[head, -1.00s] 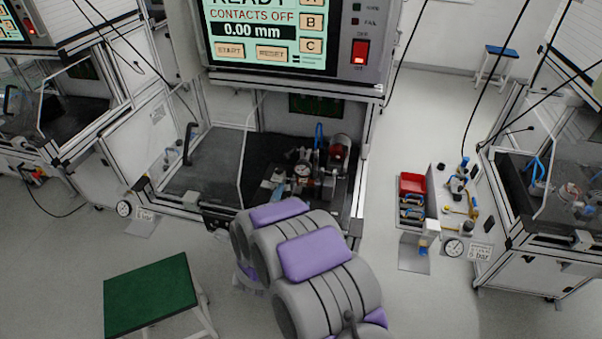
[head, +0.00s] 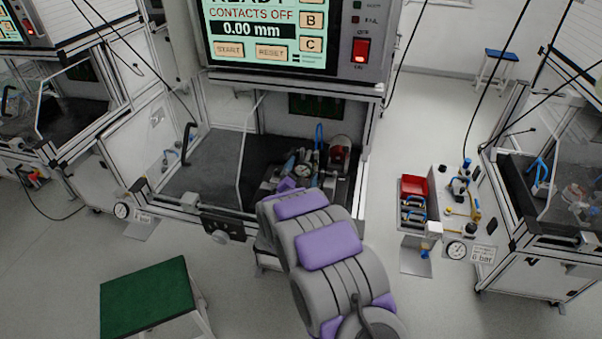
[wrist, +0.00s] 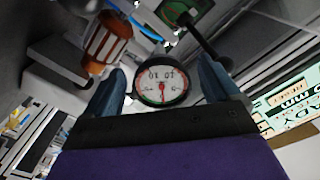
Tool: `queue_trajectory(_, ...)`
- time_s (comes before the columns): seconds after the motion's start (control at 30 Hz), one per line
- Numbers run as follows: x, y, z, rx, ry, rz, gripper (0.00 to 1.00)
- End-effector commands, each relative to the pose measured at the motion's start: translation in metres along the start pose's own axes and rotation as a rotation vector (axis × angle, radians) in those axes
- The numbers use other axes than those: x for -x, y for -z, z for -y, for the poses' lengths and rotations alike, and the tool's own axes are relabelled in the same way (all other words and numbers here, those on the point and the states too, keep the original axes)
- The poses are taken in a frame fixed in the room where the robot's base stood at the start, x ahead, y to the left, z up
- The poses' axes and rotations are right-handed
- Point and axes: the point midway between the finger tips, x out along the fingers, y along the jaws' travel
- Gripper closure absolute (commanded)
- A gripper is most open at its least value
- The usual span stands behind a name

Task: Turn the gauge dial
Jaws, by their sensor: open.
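The gauge dial (wrist: 160,82) is a round white face with a dark rim, red marks and a red needle. In the wrist view it shows between the two blue fingers of my open gripper (wrist: 160,66). The face appears upside down there, with the needle pointing down in the picture. I see no finger clearly touching the rim. In the head view the gauge dial (head: 304,170) sits on the fixture inside the open bench. My arm reaches toward it from the front and hides part of the fixture; the fingertips are hard to make out there.
An orange-and-white striped part (wrist: 108,42) stands close to the left finger in the wrist view. A dark rod (wrist: 205,38) is near the right finger. The display panel (head: 285,35) overhangs the bench.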

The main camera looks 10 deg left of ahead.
Motion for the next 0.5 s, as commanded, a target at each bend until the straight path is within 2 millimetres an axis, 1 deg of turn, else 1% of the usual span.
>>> queue_trajectory(0.1, 0.0001, 0.0002, 0.0000, 0.000, 0.000, 0.000, 0.11)
queue_trajectory(0.5, 0.0002, 0.0003, -0.0002, 0.000, 0.000, 0.000, 0.49)
